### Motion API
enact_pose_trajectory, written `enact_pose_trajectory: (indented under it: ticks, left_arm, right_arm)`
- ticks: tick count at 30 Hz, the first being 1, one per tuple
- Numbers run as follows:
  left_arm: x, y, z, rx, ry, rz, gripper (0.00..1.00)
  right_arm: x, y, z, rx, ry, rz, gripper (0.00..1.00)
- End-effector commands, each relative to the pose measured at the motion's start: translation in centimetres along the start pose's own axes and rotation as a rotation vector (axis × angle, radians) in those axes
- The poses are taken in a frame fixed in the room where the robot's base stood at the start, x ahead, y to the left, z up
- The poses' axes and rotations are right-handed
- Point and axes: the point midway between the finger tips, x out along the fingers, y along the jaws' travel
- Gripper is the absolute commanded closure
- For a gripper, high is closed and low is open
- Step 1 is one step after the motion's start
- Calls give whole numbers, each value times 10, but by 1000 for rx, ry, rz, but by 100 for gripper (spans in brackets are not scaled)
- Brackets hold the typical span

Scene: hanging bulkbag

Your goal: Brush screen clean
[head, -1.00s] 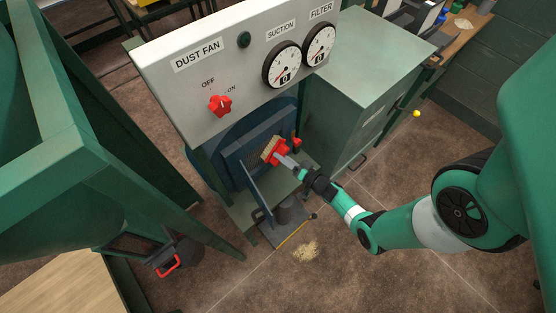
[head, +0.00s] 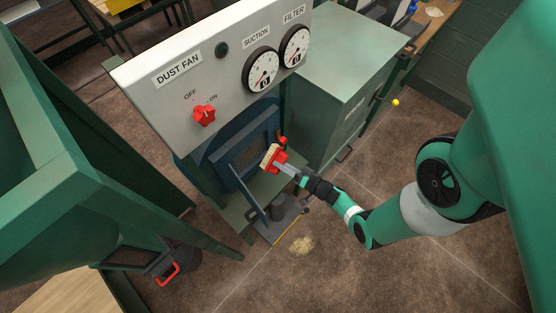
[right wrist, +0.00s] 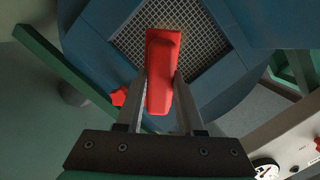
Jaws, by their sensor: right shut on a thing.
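My right gripper (head: 290,170) is shut on the red brush (head: 276,161), whose pale bristles (head: 267,155) face the open hatch of the dust-fan cabinet. In the right wrist view the brush's red body (right wrist: 162,70) sits between the two fingers, and its bristles are hidden. The grey mesh screen (right wrist: 200,42) shows behind the brush inside a blue housing (right wrist: 100,45). The brush appears in front of the screen; I cannot tell whether it touches. My left gripper is not in view.
The cabinet's red switch (head: 204,116) and two gauges sit above the hatch. The open hatch door (head: 248,192) hangs below it. A tan pile (head: 301,244) lies on the floor. A green cabinet (head: 335,70) stands to the right, with a yellow-knobbed lever (head: 396,102).

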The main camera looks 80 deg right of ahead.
Motion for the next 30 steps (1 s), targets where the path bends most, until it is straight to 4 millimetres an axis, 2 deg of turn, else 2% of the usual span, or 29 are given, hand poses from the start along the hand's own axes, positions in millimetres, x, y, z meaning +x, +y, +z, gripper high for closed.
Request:
enact_pose_trajectory:
  ticks: [8, 18, 30]
  left_arm:
    - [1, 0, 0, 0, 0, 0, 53]
    - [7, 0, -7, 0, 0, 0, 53]
    - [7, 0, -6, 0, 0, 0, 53]
  right_arm:
    - [-2, 0, 0, 0, 1, -1, 100]
    - [-29, 0, 4, 0, 1, 0, 100]
    - [-29, 0, 5, -1, -1, -2, 100]
